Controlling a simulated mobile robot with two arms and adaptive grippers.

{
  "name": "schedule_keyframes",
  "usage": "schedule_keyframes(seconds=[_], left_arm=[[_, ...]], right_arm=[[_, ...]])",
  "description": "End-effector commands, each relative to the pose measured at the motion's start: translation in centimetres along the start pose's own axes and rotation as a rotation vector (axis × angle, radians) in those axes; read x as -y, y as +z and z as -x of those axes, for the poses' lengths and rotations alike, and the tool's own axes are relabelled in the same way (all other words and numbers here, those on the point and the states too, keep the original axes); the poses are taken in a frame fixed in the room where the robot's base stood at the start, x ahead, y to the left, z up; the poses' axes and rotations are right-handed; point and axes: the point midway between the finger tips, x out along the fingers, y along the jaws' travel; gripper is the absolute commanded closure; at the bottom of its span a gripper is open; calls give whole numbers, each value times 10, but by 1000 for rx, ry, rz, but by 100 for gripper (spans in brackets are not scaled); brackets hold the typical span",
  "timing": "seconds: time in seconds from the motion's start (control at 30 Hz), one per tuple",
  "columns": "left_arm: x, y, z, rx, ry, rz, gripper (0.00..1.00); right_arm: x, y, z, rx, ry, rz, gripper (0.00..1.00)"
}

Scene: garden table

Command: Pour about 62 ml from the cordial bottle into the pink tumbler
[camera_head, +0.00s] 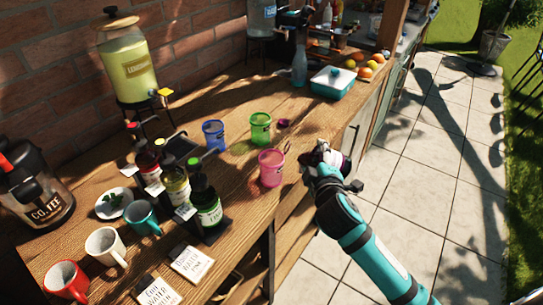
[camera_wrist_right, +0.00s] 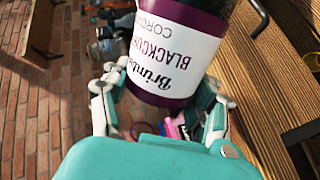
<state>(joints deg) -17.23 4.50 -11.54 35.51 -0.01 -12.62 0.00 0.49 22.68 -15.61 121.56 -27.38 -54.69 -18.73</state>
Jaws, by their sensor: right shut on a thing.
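The cordial bottle (camera_wrist_right: 170,60) is dark purple with a white label reading Blackcurrant Cordial. My right gripper (camera_head: 325,165) is shut on it, with a finger on each side of the bottle in the right wrist view (camera_wrist_right: 160,110). In the head view the gripper hides most of the bottle, so its tilt is hard to tell. The pink tumbler (camera_head: 271,170) stands upright near the table's front edge, just left of the gripper and apart from it. A small pink patch shows below the bottle in the wrist view. My left gripper is not in view.
A blue tumbler (camera_head: 213,135) and a green tumbler (camera_head: 260,128) stand behind the pink one. Several bottles (camera_head: 205,205) stand in a rack to the left, near mugs (camera_head: 105,245). A lemonade dispenser (camera_head: 128,70) and a teal dish (camera_head: 333,83) are further back.

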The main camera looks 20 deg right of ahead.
Motion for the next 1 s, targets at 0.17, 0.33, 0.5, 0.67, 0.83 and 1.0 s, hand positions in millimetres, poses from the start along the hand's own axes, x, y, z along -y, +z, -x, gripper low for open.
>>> schedule_keyframes(seconds=[0.17, 0.33, 0.5, 0.67, 0.83, 1.0], left_arm=[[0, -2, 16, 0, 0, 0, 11], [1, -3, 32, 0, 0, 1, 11], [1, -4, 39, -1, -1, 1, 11], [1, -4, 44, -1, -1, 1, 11], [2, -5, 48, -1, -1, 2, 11], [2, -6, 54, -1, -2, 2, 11]], right_arm=[[-16, -6, 4, 21, 4, 94, 94], [-20, -11, 5, 38, 4, 151, 94], [-20, -13, 5, 49, 4, 190, 94], [-22, -15, 5, 55, 4, 213, 94], [-23, -16, 6, 60, 4, 235, 94], [-25, -17, 6, 66, 4, 256, 94]])
